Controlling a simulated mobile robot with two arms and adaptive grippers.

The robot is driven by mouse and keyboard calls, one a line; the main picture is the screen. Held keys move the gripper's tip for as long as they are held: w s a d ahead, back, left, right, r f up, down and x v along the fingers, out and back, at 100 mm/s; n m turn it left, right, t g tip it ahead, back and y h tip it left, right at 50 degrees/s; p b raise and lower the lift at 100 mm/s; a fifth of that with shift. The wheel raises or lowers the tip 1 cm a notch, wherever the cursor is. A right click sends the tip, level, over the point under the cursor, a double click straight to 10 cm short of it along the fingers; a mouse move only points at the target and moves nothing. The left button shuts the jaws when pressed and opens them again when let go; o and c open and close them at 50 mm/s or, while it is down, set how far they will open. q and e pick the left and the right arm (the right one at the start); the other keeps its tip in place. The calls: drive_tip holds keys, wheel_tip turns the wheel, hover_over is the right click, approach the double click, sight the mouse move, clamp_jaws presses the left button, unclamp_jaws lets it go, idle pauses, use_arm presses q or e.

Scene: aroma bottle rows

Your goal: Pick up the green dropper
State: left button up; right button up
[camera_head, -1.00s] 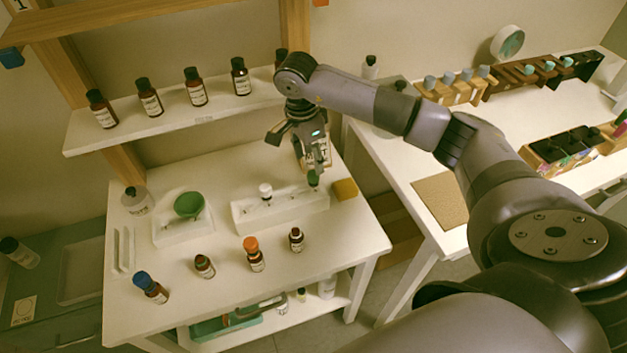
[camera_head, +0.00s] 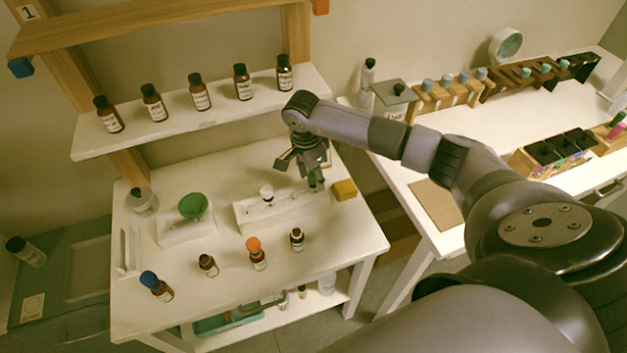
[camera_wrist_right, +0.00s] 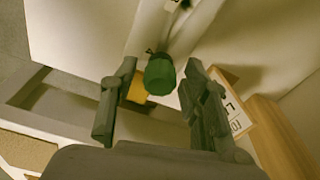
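The green dropper (camera_head: 316,182) stands at the right end of a white holder (camera_head: 244,221) on the white table; its lower part is hard to make out. It also shows in the right wrist view as a green bulb (camera_wrist_right: 160,76). My right gripper (camera_head: 302,174) is open just above the holder's right end. In the right wrist view its two fingers stand apart, one on each side of the green bulb, with gaps visible. My left gripper is not in view.
A white-topped dropper (camera_head: 266,192) stands in the same holder. A yellow block (camera_head: 344,190) lies right of it. A green bowl (camera_head: 193,206) is to the left, and several brown bottles, one orange-capped (camera_head: 256,254), stand in front. A shelf (camera_head: 206,122) with bottles is behind.

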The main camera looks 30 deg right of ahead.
drive_tip(key=c, duration=0.5)
drive_tip(key=shift+c, duration=0.2)
drive_tip(key=shift+r, duration=0.1)
wheel_tip(320, 180, up, 20)
drive_tip(key=b, duration=0.3)
idle(0.3)
